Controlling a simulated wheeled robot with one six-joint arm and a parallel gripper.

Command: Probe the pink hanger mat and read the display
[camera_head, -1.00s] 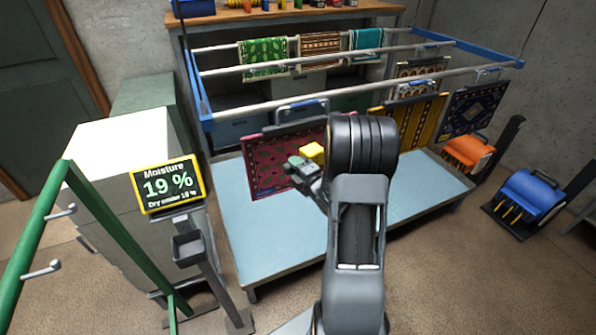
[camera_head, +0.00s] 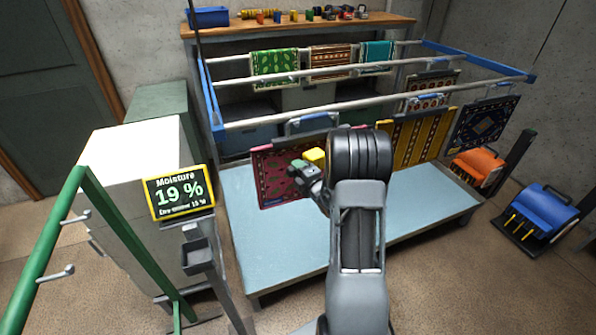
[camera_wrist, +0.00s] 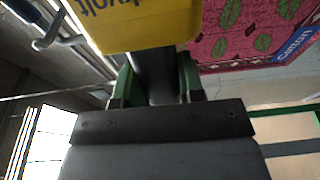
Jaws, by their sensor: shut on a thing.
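The pink mat (camera_head: 270,178), dark pink with green leaf shapes, hangs from a hanger at the front left of the rack. It also shows at the upper right of the wrist view (camera_wrist: 235,45), with a blue label on it. My gripper (camera_head: 304,172) is shut on a yellow probe (camera_head: 315,156) in front of the mat's right part. The yellow-framed display (camera_head: 180,192) reads "Moisture 19 %", with "Dry under 15 %" below.
A blue-ended rack (camera_head: 300,105) holds several other mats, including a yellow one (camera_head: 415,135) right of my arm. A pale blue tray table (camera_head: 260,240) lies below. A green rail (camera_head: 45,240) stands at left. Orange (camera_head: 478,165) and blue (camera_head: 540,205) scrubbers stand at right.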

